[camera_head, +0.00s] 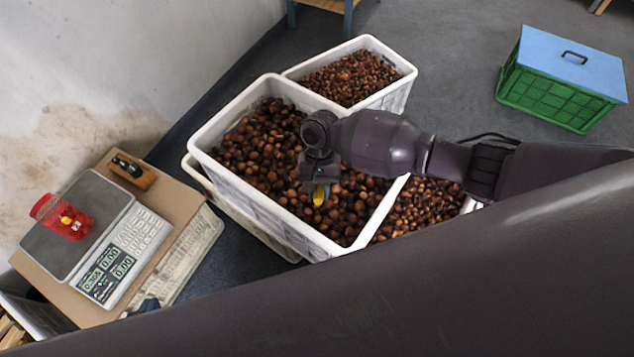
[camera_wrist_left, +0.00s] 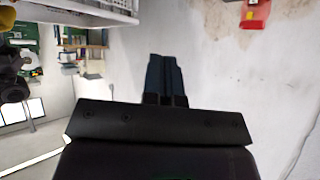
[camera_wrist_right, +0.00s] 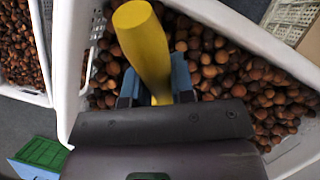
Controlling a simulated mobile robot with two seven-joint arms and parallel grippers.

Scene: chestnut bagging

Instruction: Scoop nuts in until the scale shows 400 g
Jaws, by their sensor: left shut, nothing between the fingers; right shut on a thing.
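A grey scale (camera_head: 100,225) stands at the left, its green display (camera_head: 105,272) showing digits too small to read surely. A red bag (camera_head: 62,217) with a yellow mark lies on its pan; it shows in the left wrist view (camera_wrist_left: 256,14). A white crate (camera_head: 230,178) holds brown nuts (camera_head: 262,140). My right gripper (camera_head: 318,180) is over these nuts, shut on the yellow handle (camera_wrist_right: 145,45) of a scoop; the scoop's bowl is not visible. My left gripper (camera_head: 147,304) is shut and empty near the scale's front, mostly hidden by my arm; its fingers show in the left wrist view (camera_wrist_left: 166,78).
Two more white crates of nuts stand behind (camera_head: 378,43) and right (camera_head: 425,207) of the main crate. A green crate with a blue lid (camera_head: 570,68) stands far right. Grey floor is clear between.

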